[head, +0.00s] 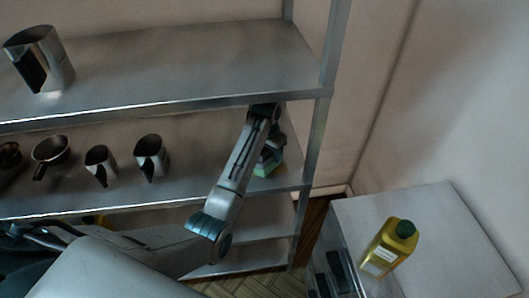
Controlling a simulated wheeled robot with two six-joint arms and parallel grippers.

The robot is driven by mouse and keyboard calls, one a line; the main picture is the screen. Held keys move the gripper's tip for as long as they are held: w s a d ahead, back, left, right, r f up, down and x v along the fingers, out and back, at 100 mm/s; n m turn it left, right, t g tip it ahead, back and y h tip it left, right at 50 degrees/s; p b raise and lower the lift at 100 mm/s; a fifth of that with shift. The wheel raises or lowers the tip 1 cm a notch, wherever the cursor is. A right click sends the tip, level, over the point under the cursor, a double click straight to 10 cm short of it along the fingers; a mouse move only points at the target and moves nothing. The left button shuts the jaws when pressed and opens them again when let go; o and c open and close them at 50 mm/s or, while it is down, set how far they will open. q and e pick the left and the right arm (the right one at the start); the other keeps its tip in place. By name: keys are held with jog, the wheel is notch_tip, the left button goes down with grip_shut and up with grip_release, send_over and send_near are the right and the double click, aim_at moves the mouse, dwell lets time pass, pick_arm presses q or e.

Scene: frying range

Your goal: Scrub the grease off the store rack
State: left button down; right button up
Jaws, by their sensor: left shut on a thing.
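The store rack (200,88) is a grey metal shelving unit with several shelves, filling the left and middle of the head view. My left arm reaches in from the lower left, up to the rack's right side. My left gripper (270,152) is at the right end of the second visible shelf, below the top one, and is partly hidden by my wrist. It is shut on a green and yellow sponge (267,169), which is low at the shelf surface; whether it touches is hard to tell. I cannot make out grease clearly. My right gripper is not in view.
A metal jug (56,62) stands on the upper shelf. Two smaller jugs (150,157) (101,165) and a small pan (51,151) stand left on the shelf below. A yellow bottle (389,248) with a green cap stands on a cabinet (450,215) at right.

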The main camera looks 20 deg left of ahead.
pick_arm(q)
jog(key=shift+w+d+f, duration=0.1)
jog(key=shift+w+d, duration=0.4)
jog(key=shift+d, duration=0.3)
jog(key=shift+w+d+r, duration=0.1)
jog(key=shift+w+d, duration=0.35)
jog(key=shift+d, duration=0.35)
jog(key=shift+w+d+f, duration=0.1)
jog(key=shift+w+d, duration=0.4)
jog(key=shift+d, duration=0.3)
